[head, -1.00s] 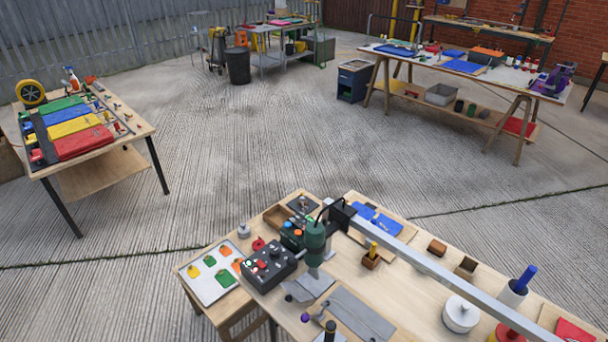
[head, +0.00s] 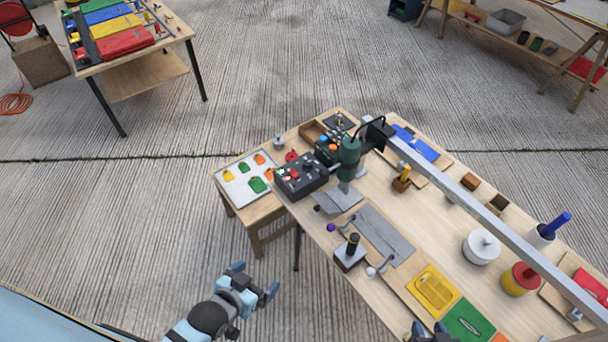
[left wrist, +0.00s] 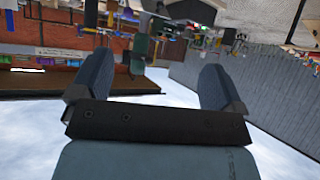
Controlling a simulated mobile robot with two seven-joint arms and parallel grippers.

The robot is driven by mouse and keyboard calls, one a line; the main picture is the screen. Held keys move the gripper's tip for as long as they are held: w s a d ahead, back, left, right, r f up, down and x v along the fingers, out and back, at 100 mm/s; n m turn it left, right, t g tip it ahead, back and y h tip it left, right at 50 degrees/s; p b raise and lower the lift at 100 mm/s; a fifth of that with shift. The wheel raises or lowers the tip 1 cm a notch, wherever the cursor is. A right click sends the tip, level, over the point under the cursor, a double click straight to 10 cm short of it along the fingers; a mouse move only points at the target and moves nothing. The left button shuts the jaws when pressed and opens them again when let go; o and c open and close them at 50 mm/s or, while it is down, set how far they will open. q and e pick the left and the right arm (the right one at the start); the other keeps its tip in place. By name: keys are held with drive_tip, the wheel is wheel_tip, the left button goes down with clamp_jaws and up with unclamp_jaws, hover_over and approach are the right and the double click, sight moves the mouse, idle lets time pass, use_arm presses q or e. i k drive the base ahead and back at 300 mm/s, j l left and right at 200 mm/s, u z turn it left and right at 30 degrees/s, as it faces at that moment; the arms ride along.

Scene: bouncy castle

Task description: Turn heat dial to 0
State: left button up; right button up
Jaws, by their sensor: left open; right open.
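A dark control box (head: 301,175) with small knobs and a red part on top sits at the left end of the long wooden workbench (head: 440,215). The heat dial is probably one of these knobs, but its marking and setting are too small to read. My left gripper (head: 254,280) is open and empty over the concrete floor, in front of and below the box in the head view. Its two spread fingers (left wrist: 155,85) also show in the left wrist view, with nothing between them. My right gripper (head: 430,330) is at the bottom edge, open and partly cut off.
A green press-like machine (head: 348,158) stands right of the box, under a long metal bar (head: 470,205). A white tray (head: 244,180) with coloured tags lies to the left. A black-knobbed tool (head: 350,252) stands near the bench's front edge.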

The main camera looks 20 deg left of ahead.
sight(307, 166)
drive_tip(key=i+j, duration=0.15)
drive_tip(key=j, duration=0.25)
drive_tip(key=i+j, duration=0.15)
drive_tip(key=j, duration=0.25)
drive_tip(key=i+j, duration=0.15)
drive_tip(key=j, duration=0.25)
drive_tip(key=i+j+u, duration=0.1)
drive_tip(key=j, duration=0.3)
drive_tip(key=i+j, duration=0.4)
drive_tip(key=j, duration=0.35)
drive_tip(key=i+j, duration=0.2)
drive_tip(key=j, duration=0.2)
